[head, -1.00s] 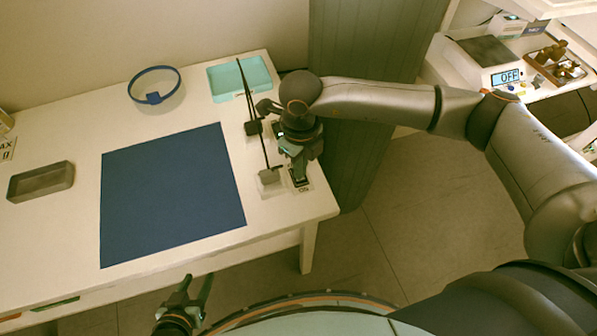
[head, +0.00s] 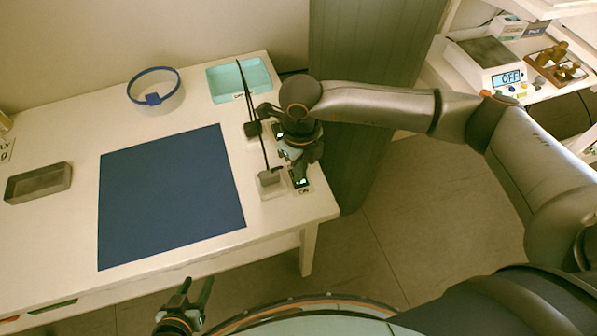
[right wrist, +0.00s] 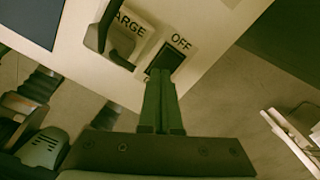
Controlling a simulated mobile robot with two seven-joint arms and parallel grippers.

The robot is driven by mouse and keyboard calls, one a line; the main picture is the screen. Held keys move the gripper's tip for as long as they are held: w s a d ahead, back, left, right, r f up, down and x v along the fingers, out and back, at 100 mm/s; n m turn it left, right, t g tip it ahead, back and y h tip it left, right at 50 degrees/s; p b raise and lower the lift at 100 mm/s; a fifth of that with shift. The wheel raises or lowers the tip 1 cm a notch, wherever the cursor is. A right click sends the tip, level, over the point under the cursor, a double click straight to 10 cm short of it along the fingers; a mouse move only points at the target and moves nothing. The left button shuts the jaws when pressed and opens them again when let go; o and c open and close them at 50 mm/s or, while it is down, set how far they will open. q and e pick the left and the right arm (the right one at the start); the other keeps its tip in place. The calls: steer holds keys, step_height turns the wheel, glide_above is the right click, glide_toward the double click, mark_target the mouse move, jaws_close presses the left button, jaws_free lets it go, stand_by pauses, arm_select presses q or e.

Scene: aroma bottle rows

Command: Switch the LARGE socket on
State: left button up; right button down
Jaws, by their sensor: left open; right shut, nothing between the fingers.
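The LARGE socket's switch (head: 301,182) is at the table's right edge in the head view, with a small green light showing. In the right wrist view the dark switch (right wrist: 168,60) sits beside a plate marked "OFF", near a partly covered "LARGE" label (right wrist: 128,30). My right gripper (head: 300,168) is over the switch. In the right wrist view its shut fingers (right wrist: 161,76) reach the switch's near edge; I cannot tell whether they touch. My left gripper (head: 198,289) is open and empty in front of the table.
A grey block with a thin black rod (head: 270,179) stands just left of the switch, with a similar one (head: 253,130) behind it. A blue mat (head: 170,195), blue ring (head: 155,90), teal tray (head: 240,80) and grey tray (head: 38,183) are on the table (head: 60,235).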

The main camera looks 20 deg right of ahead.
steer(key=shift+r+p, duration=1.95)
steer(key=shift+r, duration=1.4)
